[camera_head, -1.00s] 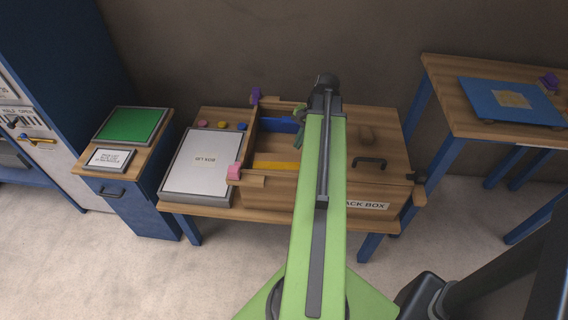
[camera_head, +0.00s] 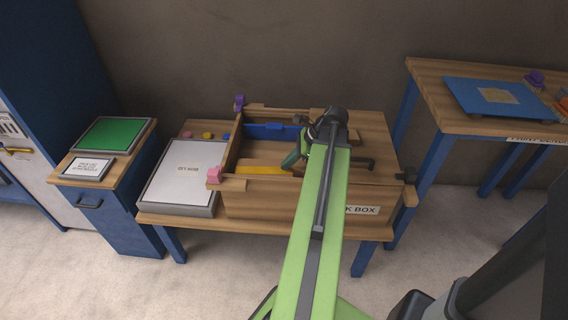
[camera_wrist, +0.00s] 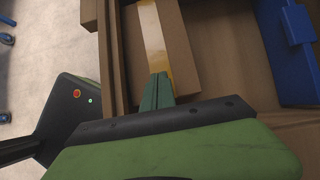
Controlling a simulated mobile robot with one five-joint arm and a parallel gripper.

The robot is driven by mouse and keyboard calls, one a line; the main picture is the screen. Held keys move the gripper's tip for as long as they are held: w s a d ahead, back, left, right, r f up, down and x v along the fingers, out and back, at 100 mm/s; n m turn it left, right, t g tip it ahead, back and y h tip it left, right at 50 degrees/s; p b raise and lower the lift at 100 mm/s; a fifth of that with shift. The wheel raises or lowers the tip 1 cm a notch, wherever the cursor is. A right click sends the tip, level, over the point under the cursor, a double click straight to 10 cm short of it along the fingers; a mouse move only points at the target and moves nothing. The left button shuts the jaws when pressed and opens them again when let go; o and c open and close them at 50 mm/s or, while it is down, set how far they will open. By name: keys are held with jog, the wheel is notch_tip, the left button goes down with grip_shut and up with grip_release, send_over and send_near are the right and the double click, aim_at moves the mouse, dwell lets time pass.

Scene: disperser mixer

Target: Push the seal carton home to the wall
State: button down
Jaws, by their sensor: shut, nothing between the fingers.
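The carton (camera_wrist: 179,45), plain brown with a yellow strip (camera_wrist: 153,40), lies inside the wooden pack box (camera_head: 262,198) along its near wall. In the head view only its yellow strip (camera_head: 262,168) stands out clearly. My gripper (camera_head: 291,160) is shut and empty, inside the box at the right end of the strip. In the wrist view my green fingertips (camera_wrist: 158,82) meet or nearly meet the carton's near end; I cannot tell whether they touch. The carton's far end is cut off in the wrist view.
A blue object (camera_head: 268,130) lies by the box's far wall. A pink block (camera_head: 214,174) and a purple block (camera_head: 239,102) sit at the left corners. A grey-framed white panel (camera_head: 184,172) lies left of the box. The box floor between carton and blue object is clear.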

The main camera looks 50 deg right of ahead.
aim_at(259, 171)
jog(key=w+a, duration=0.1)
jog(key=w, duration=0.1)
jog(key=w+a, duration=0.4)
jog(key=w, duration=0.1)
jog(key=shift+w, duration=0.1)
jog(key=shift+w+a+f+b, duration=0.15)
jog(key=shift+w+f+b, duration=0.05)
jog(key=shift+f+b, duration=0.4)
jog(key=shift+f, duration=0.2)
jog(key=shift+s, duration=0.2)
jog(key=shift+a+b, duration=0.1)
jog(key=shift+b, duration=0.2)
jog(key=shift+s, duration=0.1)
jog(key=shift+s+d, duration=0.2)
jog(key=shift+d, duration=0.1)
jog(key=shift+s+d, duration=0.15)
jog(key=shift+s, duration=0.3)
